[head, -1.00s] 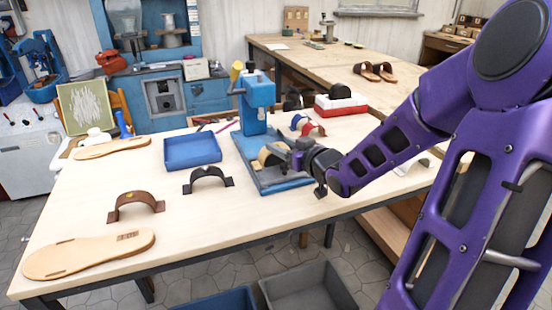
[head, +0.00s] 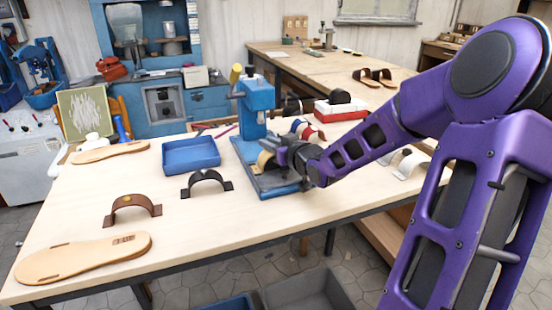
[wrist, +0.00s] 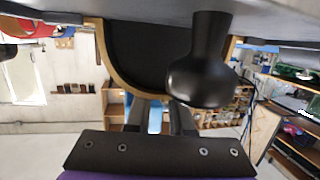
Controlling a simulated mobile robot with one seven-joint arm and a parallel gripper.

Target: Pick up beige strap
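The beige strap (head: 265,160) is an arch standing on the blue press base (head: 262,188). My gripper (head: 281,154) is right beside the strap's right side in the head view and covers part of it. In the wrist view, the strap shows as a beige-edged arch (wrist: 113,73) with a dark inner side, hanging upside down in the picture. My gripper's two fingers (wrist: 158,117) show just below the arch there, with a gap between them. I cannot tell whether they touch the strap.
The blue press (head: 256,105) stands behind the strap; a black rounded knob (wrist: 203,80) hangs close by in the wrist view. A black strap (head: 207,182), brown strap (head: 133,206), blue tray (head: 191,154) and tan sole (head: 80,260) lie to the left. Bare tabletop is in front.

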